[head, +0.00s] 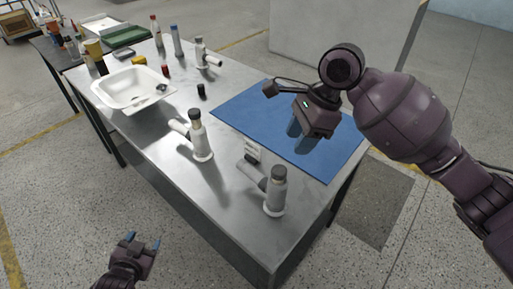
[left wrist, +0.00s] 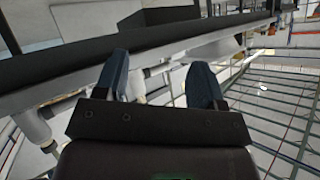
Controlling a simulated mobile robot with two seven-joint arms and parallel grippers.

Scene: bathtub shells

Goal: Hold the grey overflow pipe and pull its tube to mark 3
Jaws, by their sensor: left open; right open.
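A grey overflow pipe (head: 275,190) with a dark cap and a side branch stands upright near the front corner of the metal table. Similar pipes stand at mid-table (head: 197,138) and at the back (head: 201,52). Mark numbers are too small to read. My left gripper (head: 143,241) is open and empty, off the table to the left of the grey pipe. Its blue-tipped fingers (left wrist: 160,80) are apart in the left wrist view. My right gripper (head: 299,136) is open above the blue mat, up and right of the grey pipe; nothing shows between its fingers.
A blue mat (head: 238,110) covers the table's right side. A small white card (head: 252,149) stands behind the grey pipe. A white basin (head: 133,103), several bottles and a small black cylinder (head: 201,91) are farther back. The metal table's (head: 225,195) front-left part is clear.

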